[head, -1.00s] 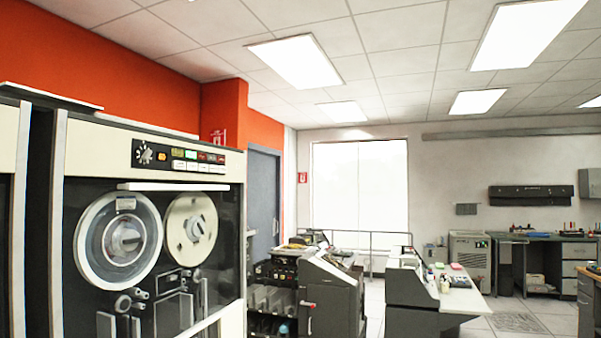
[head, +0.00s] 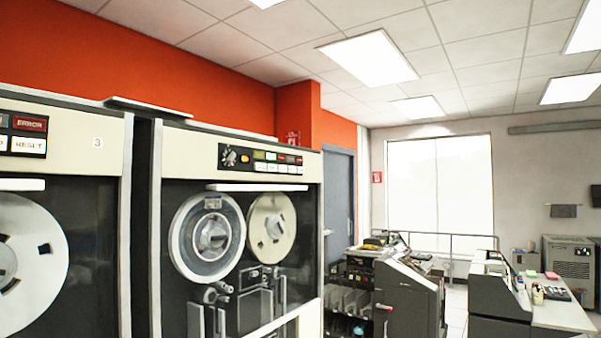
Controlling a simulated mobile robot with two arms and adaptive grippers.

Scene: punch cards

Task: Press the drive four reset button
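Two tape drive cabinets stand at the left in the head view. The nearer drive (head: 110,160), cut by the left edge, carries a small "3" label, a red ERROR light (head: 29,124) and a white RESET button (head: 30,146). The drive to its right (head: 178,165) has a black control panel (head: 263,159) with a knob, an orange button, coloured lights and a row of pale buttons (head: 280,168); their lettering is too small to read. No number shows on this drive. Two tape reels sit behind its glass. Neither of my grippers is in view.
A dark card machine (head: 408,298) stands right of the drives, and a console desk (head: 500,296) is farther right. A blue-grey door (head: 338,200) is behind the drives. Some pale floor (head: 457,300) shows between the machine and the desk.

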